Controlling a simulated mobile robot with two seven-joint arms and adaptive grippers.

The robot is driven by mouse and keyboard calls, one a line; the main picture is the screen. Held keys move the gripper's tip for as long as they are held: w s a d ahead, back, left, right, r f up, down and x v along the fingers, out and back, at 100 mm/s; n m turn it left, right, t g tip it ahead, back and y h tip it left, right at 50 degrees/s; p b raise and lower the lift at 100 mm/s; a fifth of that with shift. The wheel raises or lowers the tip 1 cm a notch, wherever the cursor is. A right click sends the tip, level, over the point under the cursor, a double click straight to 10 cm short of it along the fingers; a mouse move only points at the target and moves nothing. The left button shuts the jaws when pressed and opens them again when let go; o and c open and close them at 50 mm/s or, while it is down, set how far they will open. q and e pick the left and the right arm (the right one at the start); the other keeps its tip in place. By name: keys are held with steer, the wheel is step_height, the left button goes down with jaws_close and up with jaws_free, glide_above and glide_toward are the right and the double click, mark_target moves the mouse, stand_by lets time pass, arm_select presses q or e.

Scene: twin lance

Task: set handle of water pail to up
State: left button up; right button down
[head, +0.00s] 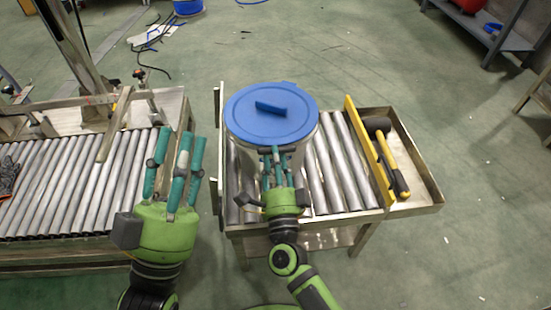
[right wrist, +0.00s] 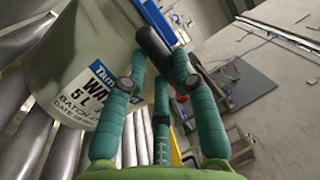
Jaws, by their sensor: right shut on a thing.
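The water pail (head: 240,118) is a pale bucket with a blue lid (head: 292,118), standing on the right roller conveyor. In the right wrist view the pail (right wrist: 75,60) shows a blue and white label. Its handle has a dark cylindrical grip (right wrist: 153,46), seen between the fingertips beside the pail's wall. My right gripper (head: 273,158) is at the pail's near side, with its teal fingers shut on the handle; they also show in the right wrist view (right wrist: 158,72). My left gripper (head: 177,150) is open and empty, left of the pail.
A yellow bar (head: 368,150) crosses the right conveyor (head: 345,190). Beyond it a mallet (head: 378,124) and a yellow-handled tool lie in a metal tray (head: 420,185). Another roller conveyor (head: 60,190) stands at left, with a gap between the conveyors. A dark glove (head: 8,172) lies on it.

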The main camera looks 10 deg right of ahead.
steer(key=shift+r, duration=0.15)
steer(key=c, duration=0.9)
jaws_free()
steer(key=shift+s, duration=0.1)
steer(key=shift+c, duration=0.2)
steer(key=v, duration=1.2)
